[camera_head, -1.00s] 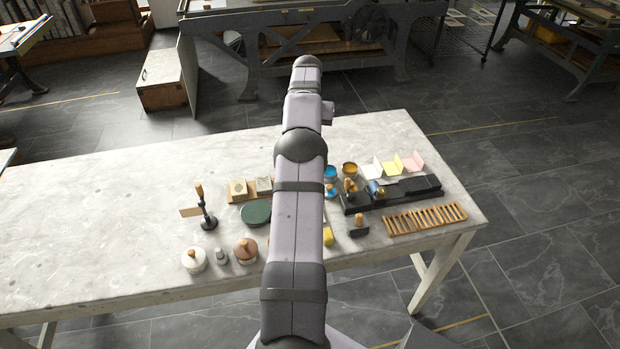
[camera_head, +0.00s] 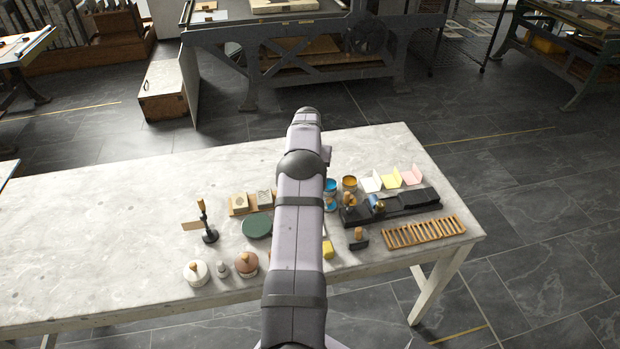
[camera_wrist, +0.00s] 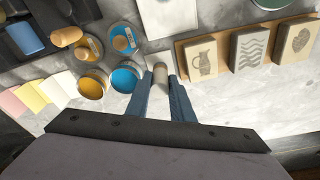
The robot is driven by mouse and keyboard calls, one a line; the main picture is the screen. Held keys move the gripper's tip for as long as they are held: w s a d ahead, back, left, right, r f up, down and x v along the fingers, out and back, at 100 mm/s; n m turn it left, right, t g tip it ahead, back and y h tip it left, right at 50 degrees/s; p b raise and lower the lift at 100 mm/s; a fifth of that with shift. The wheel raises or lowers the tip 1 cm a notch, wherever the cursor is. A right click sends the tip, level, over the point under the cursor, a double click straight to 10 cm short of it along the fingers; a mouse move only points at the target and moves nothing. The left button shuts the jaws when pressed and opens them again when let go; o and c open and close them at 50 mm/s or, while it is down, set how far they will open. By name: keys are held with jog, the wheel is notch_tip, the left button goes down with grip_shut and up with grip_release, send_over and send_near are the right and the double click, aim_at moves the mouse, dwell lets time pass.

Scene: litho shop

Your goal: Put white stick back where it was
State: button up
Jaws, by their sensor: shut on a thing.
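In the wrist view my gripper (camera_wrist: 167,98) is shut on a short white stick (camera_wrist: 161,80) with a tan end. The stone-block tray (camera_wrist: 189,65) is on the right. In the head view my arm hides the gripper and the stick. I cannot tell how far the stick's lower end is from the table.
The pale table (camera_head: 110,220) has free room on its left. A wooden rack (camera_head: 425,231) stands at its right. An orange tin (camera_head: 349,184), folded cards (camera_head: 391,180), a green round pad (camera_head: 257,226) and a dark stand (camera_head: 209,236) surround the arm.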

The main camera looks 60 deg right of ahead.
jog(key=shift+f, duration=0.2)
jog(key=shift+f, duration=0.15)
jog(key=o, duration=0.7)
jog(key=shift+c, duration=0.2)
notch_tip(320, 180, up, 12)
jog(key=a+b, duration=0.1)
jog(key=b, duration=0.2)
jog(key=shift+s+a, duration=0.3)
jog(key=shift+a, duration=0.05)
